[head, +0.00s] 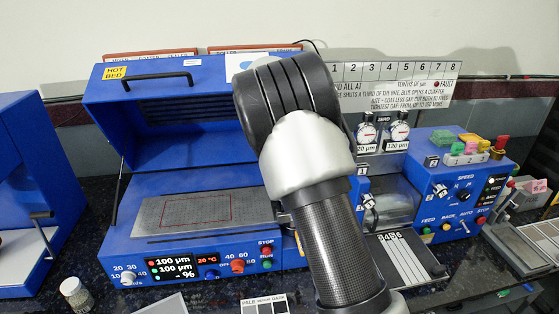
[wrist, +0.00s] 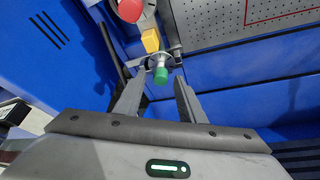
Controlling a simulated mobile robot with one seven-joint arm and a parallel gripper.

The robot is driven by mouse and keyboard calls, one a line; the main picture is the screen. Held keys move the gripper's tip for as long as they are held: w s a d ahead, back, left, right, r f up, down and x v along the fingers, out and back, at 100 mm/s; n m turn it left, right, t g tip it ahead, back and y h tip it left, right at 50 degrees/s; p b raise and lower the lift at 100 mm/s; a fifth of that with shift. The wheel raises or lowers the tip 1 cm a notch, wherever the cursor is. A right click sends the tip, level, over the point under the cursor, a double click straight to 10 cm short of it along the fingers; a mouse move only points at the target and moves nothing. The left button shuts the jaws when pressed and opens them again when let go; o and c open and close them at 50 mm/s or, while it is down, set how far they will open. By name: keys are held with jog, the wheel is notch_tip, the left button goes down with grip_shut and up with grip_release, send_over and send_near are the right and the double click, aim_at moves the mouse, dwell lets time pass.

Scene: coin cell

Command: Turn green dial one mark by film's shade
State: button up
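A green dial (wrist: 160,75), a short capped cylinder on a metal collar, shows in the wrist view. My gripper (wrist: 159,84) is open, with one finger on each side of the green dial near the fingertips. I cannot tell whether either finger touches it. In the head view my arm hides the gripper and this dial. The shade card (head: 264,304), lettered from pale to dark, is partly cut off at the bottom edge. I cannot make out a film on the grey perforated bed (head: 160,214), which has a red outline.
A yellow block (wrist: 150,40) and a red knob (wrist: 130,10) sit just beyond the dial. The blue hot bed machine (head: 180,122) has its lid raised. A blue control box (head: 440,190) stands at right. A small jar (head: 76,293) stands on the dark counter at left.

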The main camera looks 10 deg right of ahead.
jog(key=v, duration=1.7)
jog(key=shift+s+a, duration=0.1)
jog(key=shift+s, duration=0.05)
jog(key=s+d+r+n+t+y+p, duration=0.1)
jog(key=s+d+r+n+p, duration=0.15)
jog(key=s, duration=1.05)
jog(key=s+d+r+n+y+p, duration=0.1)
jog(key=s+d+r+p, duration=0.15)
jog(key=s, duration=1.15)
jog(key=s+a+f+n, duration=0.1)
jog(key=s+f+n, duration=0.1)
jog(key=s, duration=0.6)
jog(key=shift+s+f+t, duration=0.4)
jog(key=shift+f, duration=0.25)
jog(key=shift+a, duration=0.1)
